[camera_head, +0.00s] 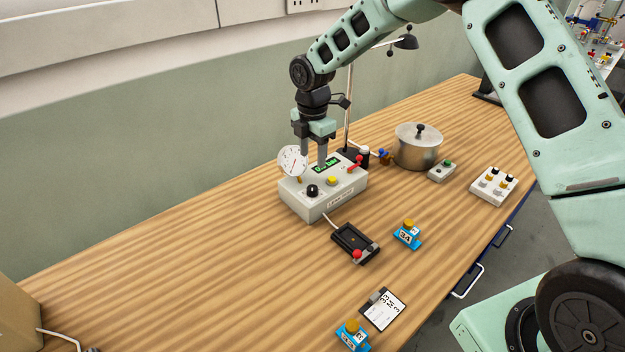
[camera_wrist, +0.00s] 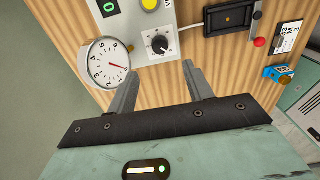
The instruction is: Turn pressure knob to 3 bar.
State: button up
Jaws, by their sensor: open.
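The control box (camera_head: 337,201) is pale grey and stands on the bench. Its black knob (camera_head: 312,191) is at the front left of the top; in the wrist view the knob (camera_wrist: 160,44) has a light pointer mark and a printed scale too small to read. A round white gauge (camera_head: 293,162) rises at the box's left; in the wrist view its face (camera_wrist: 103,63) has a red needle, its reading unclear. A green display (camera_head: 326,166) is partly hidden by a finger. My gripper (camera_head: 313,160) points down over the box, open and empty. In the wrist view its fingertips (camera_wrist: 160,66) flank the view toward the knob, apart from it.
The box also carries a yellow button (camera_head: 332,181) and a red lever (camera_head: 355,165). A lamp stand (camera_head: 348,105) and lidded pot (camera_head: 418,150) stand behind and right. A black pendant-like unit (camera_head: 355,243) and blue timers (camera_head: 407,234) lie in front. The left bench is mostly clear.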

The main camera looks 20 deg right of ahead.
aim_at(312, 187)
notch_tip(312, 187, down, 11)
jog(key=p, duration=0.3)
jog(key=shift+r, duration=0.15)
jog(key=c, duration=1)
